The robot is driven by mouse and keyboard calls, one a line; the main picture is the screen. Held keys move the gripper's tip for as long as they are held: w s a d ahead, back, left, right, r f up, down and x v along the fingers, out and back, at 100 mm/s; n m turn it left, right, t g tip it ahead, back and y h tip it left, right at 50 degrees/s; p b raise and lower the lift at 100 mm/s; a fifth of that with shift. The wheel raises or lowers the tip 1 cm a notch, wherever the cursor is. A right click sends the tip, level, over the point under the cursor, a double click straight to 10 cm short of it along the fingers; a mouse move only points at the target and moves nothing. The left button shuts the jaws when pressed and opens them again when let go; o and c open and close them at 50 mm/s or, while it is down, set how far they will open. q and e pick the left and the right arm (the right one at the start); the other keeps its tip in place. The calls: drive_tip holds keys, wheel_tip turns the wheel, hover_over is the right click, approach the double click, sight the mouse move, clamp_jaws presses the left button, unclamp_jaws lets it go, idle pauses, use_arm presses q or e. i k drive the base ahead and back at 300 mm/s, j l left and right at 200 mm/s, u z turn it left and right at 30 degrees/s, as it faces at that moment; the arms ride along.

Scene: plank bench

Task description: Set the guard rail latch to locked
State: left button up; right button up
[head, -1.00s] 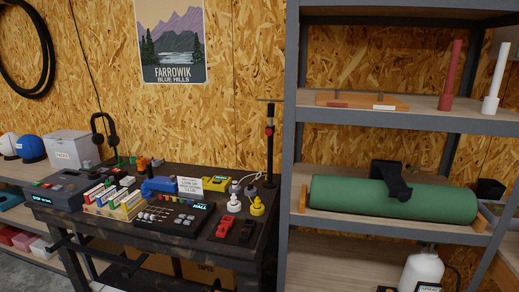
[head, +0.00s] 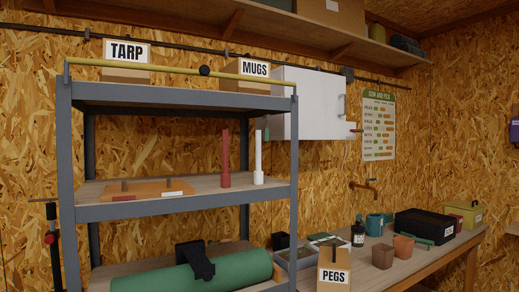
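A yellow guard rail (head: 140,65) runs along the top front of the grey metal shelving unit, above the TARP and MUGS boxes' lower parts. Neither of my grippers is in view.
The shelving unit (head: 180,104) holds a TARP box (head: 127,51), a MUGS box (head: 250,70), a wooden board (head: 150,189), red and white upright posts and a green roll (head: 230,270). A bench with pots, a PEGS box (head: 334,270) and a black case (head: 424,226) stands at right.

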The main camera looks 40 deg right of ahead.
sight(267, 131)
drive_tip(key=z, duration=1.2)
